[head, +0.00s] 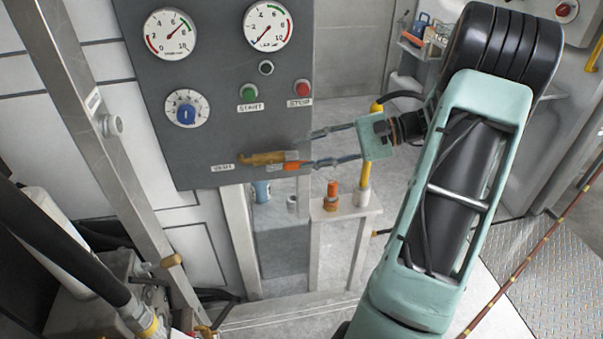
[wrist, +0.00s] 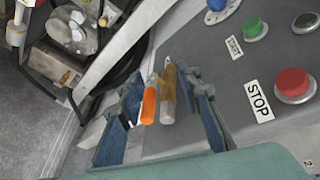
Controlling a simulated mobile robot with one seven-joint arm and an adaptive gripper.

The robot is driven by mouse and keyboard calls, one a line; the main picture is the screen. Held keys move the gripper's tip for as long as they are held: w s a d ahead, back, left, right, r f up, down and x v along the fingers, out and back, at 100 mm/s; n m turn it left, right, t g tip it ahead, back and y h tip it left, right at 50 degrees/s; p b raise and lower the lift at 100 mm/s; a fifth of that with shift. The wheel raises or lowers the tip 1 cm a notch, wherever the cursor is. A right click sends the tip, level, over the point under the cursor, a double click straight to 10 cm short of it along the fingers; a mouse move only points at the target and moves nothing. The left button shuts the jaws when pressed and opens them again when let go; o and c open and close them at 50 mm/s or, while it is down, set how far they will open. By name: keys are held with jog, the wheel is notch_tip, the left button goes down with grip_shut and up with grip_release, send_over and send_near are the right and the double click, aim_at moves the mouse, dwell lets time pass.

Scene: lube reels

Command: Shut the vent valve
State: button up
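The vent valve (head: 262,158) is a brass-coloured fitting low on the grey panel, beside the VENT label (head: 222,168). Its orange handle (head: 292,167) lies alongside the brass body, roughly parallel to it. My gripper (head: 309,149) is open and reaches toward the valve from the right, with its lower fingertip close to the handle. In the wrist view the orange handle (wrist: 149,105) and brass body (wrist: 168,95) show between the two spread blue-grey fingers, the handle nearer the left finger. I cannot tell whether a finger touches the handle.
Above the valve the panel carries a blue knob (head: 186,113), a green START button (head: 249,92), a red STOP button (head: 303,87) and two gauges. A metal post (head: 85,130) stands at the left. A small stand (head: 345,207) with orange-topped and yellow items is below my gripper.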

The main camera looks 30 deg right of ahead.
aim_at(296, 163)
jog(key=s+d+f+m+t+b, duration=0.2)
jog(key=d+f+b, duration=0.15)
jog(key=d, duration=0.35)
jog(key=x, duration=1.1)
jog(key=shift+d+f, duration=0.1)
jog(key=shift+f, duration=0.25)
jog(key=shift+c, duration=0.3)
grip_shut()
